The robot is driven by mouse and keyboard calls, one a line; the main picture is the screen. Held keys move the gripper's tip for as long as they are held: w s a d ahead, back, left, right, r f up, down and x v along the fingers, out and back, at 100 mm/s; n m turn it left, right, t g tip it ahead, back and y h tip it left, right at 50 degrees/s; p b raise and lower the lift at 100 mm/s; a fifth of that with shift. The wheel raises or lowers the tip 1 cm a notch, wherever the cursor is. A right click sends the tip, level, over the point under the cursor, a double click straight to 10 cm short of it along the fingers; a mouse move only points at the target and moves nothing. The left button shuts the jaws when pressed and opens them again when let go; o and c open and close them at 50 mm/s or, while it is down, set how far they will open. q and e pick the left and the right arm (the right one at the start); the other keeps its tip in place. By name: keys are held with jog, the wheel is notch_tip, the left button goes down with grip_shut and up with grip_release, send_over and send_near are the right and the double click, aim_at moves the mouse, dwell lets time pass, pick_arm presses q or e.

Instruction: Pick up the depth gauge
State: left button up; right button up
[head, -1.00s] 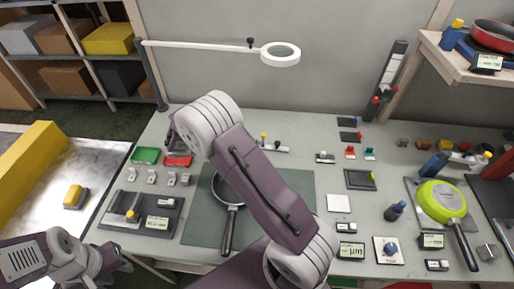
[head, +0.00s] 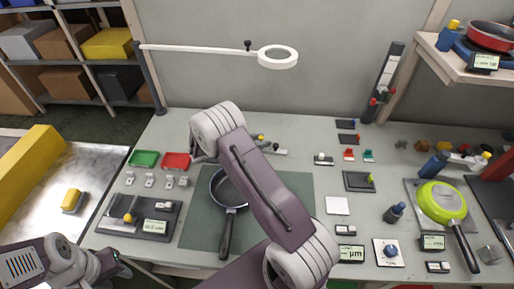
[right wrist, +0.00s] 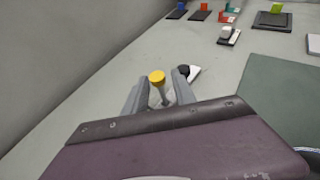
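A small upright piece with a yellow cap (right wrist: 157,77) and a metal stem stands on the table at the back, between the fingers of my right gripper (right wrist: 158,94) in the right wrist view. I take it to be the depth gauge, though its lower part is hidden. The fingers are apart on either side of the stem, and no clear contact shows. In the head view its yellow cap (head: 261,137) shows just right of my right arm, which hides the right gripper. My left gripper (head: 117,258) is at the lower left, away from it; its fingers are too small to judge.
A pan (head: 228,190) rests on the green mat (head: 293,190) under my right arm. Green (head: 144,158) and red (head: 176,160) trays lie left. A magnifier lamp (head: 278,57) overhangs the back.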

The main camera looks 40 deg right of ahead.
jog(key=shift+d+f, duration=0.1)
jog(key=shift+d, duration=0.1)
grip_shut()
jog(key=shift+r, duration=0.65)
notch_tip(320, 180, up, 3)
jog(key=s+a+r, duration=0.1)
jog(key=s+r, duration=0.5)
jog(key=s, duration=0.5)
jog(key=shift+s+a+r+p, duration=0.25)
jog(key=shift+a+r+p, duration=0.05)
jog(key=shift+r+p, duration=0.1)
